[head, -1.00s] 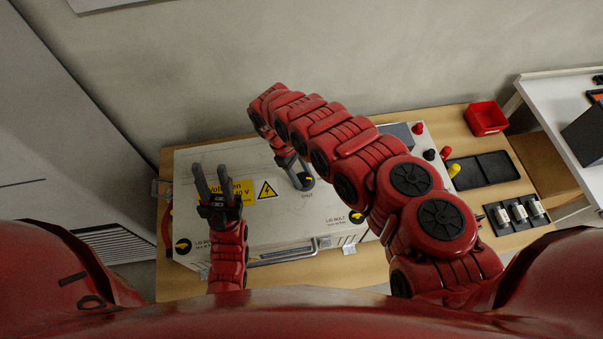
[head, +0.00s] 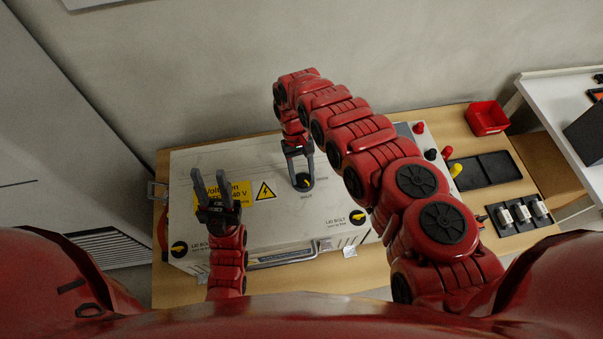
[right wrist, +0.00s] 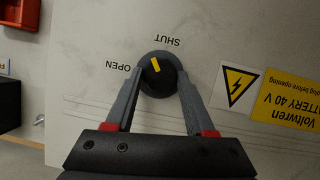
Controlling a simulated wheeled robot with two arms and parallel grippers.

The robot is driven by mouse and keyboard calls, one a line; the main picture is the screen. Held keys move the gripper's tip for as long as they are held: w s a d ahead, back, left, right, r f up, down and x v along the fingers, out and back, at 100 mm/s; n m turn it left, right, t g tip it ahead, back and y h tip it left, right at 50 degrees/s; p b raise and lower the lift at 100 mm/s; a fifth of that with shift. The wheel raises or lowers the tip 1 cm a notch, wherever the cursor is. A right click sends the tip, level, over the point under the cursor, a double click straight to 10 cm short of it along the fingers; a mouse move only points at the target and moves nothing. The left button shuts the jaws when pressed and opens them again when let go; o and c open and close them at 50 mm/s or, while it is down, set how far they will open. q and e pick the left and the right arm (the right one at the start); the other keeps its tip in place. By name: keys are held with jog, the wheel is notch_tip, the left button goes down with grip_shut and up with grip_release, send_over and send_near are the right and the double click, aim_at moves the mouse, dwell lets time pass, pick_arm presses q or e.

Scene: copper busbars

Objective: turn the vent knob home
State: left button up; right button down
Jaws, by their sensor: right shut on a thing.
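The vent knob (head: 302,183) is a round black knob with a yellow pointer mark on the lid of a pale box (head: 330,185). In the right wrist view the knob (right wrist: 157,75) has SHUT printed above it and OPEN to its left. The pointer aims nearly at SHUT, tilted slightly towards OPEN. My right gripper (head: 303,179) is shut on the knob, one finger on each side, as the right wrist view also shows (right wrist: 158,85). My left gripper (head: 213,188) is open and empty above the left part of the lid.
The lid carries a yellow voltage label (head: 236,191), a warning triangle (head: 264,191) and lid bolts at the front corners (head: 179,248) (head: 357,217). A front handle (head: 282,257) sticks out. A red bin (head: 487,117) and black tray (head: 482,170) stand right on the wooden table.

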jog(key=m+y, duration=0.1)
jog(key=m, duration=0.2)
jog(key=shift+d+m, duration=0.15)
jog(key=shift+m, duration=0.15)
jog(key=shift+d+m+y, duration=0.1)
jog(key=shift+m+y, duration=0.7)
jog(key=shift+m, duration=0.9)
jog(key=shift+c, duration=1.3)
grip_release()
jog(key=shift+w+r, duration=0.25)
jog(key=shift+r, duration=0.05)
jog(key=b+v, duration=0.5)
jog(key=v, duration=1.1)
jog(key=shift+d+r+b, duration=0.2)
jog(key=shift+r+b, duration=0.15)
jog(key=shift+b, duration=0.05)
